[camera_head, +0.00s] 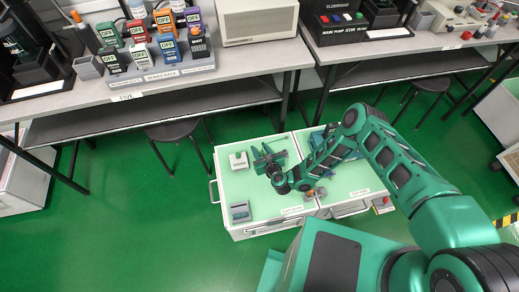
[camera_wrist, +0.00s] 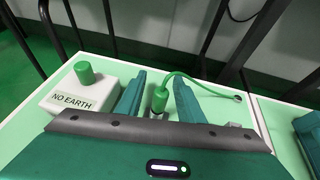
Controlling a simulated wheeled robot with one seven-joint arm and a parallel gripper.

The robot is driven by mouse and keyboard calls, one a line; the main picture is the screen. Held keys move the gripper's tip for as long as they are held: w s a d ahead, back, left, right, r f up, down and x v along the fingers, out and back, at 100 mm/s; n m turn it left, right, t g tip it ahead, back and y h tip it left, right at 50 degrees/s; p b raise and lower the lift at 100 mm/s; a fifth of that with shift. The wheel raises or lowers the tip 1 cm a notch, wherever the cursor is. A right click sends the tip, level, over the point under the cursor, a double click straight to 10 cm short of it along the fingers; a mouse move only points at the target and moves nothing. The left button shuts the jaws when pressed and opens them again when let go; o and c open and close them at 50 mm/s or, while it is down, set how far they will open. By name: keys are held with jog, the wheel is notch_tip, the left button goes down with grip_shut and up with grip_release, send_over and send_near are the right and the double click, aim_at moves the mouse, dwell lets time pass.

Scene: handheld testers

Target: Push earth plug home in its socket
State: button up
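The green earth plug (camera_wrist: 158,100) stands roughly upright between my gripper's fingers in the wrist view, with a green cable (camera_wrist: 205,84) arching from its top to the right. A pale grey and dark part shows just below the plug; the socket is mostly hidden by my gripper, and I cannot tell how deep the plug sits. My gripper (camera_wrist: 159,92) is open, with one teal finger on each side of the plug and a visible gap to it. In the head view my gripper (camera_head: 267,160) is low over the cart top, and the plug cannot be made out.
A white box labelled NO EARTH (camera_wrist: 85,95) with a green knob (camera_wrist: 84,72) stands left of my gripper. The cable ends at a hole (camera_wrist: 238,98) on the right. A grey handheld tester (camera_head: 240,211) lies at the cart's front left. Benches with testers stand behind.

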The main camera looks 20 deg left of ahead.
aim_at(262, 154)
jog(key=v, duration=0.8)
jog(key=shift+s+f, duration=0.1)
jog(key=shift+s+d+r, duration=0.2)
jog(key=shift+s+d, duration=0.05)
jog(key=shift+s, duration=0.25)
jog(key=shift+s+d+r, duration=0.25)
jog(key=shift+s+d, duration=0.05)
jog(key=shift+d, duration=0.2)
jog(key=shift+r, duration=0.1)
